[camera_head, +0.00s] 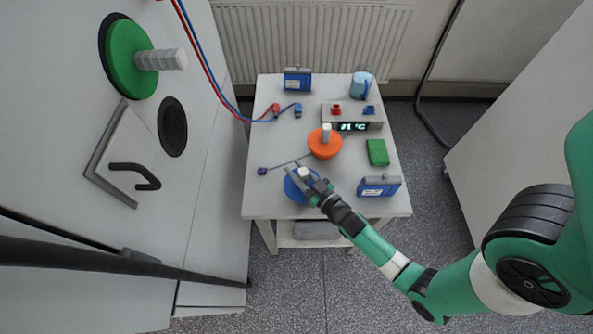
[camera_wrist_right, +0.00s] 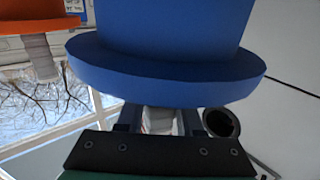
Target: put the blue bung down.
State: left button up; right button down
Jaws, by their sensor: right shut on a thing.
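The blue bung (camera_head: 289,190) is at the front left of the small white table (camera_head: 262,205) in the head view. My right gripper (camera_head: 306,177) is over it and shut on its pale handle. In the right wrist view the blue bung (camera_wrist_right: 165,72) fills the top, and its handle (camera_wrist_right: 158,121) sits between the fingers. Its far side is out of frame, and I cannot tell whether it touches the table. My left gripper is not in view.
An orange bung (camera_head: 323,146) stands behind it on the table. A blue pack (camera_head: 379,187) and a green block (camera_head: 377,152) lie to the right. A purple-ended rod (camera_head: 263,171) lies close by at left. The cabinet has an open round hole (camera_head: 172,126) and a green bung (camera_head: 127,62).

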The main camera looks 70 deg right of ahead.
jog(key=shift+f, duration=0.1)
jog(key=c, duration=0.6)
grip_release()
jog(key=shift+f, duration=0.1)
jog(key=shift+o, duration=0.2)
jog(key=shift+r, duration=0.3)
jog(key=p+v, duration=0.2)
jog(key=v, duration=1)
